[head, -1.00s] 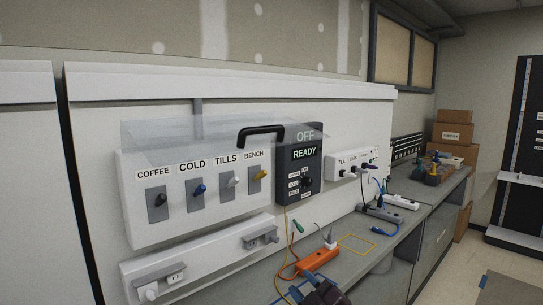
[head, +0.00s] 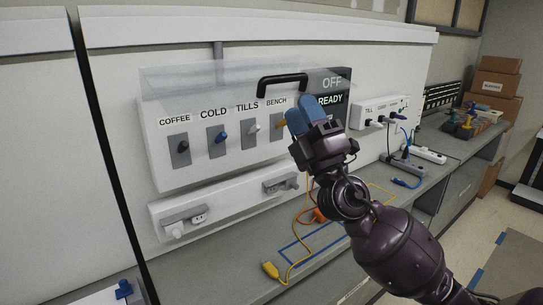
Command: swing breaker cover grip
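The black cover grip (head: 282,80) is a bar handle on the front edge of the clear breaker cover (head: 195,80). The cover stands out above the row of switches, tilted up from the white breaker panel (head: 172,170). My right gripper (head: 303,115) has blue fingertips pointing up, just below and right of the grip in the picture. It does not appear to hold the grip. Its two fingers look close together, and any gap between them is unclear. It hides part of the dark OFF/READY box (head: 332,83). My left gripper is out of view.
Switches labelled coffee, cold, tills and bench line the panel. A socket strip (head: 225,203) is below it. The grey counter (head: 240,265) carries a yellow plug (head: 270,270) and cables. A white outlet box (head: 378,112) is right of my gripper. Boxes (head: 497,80) stand far right.

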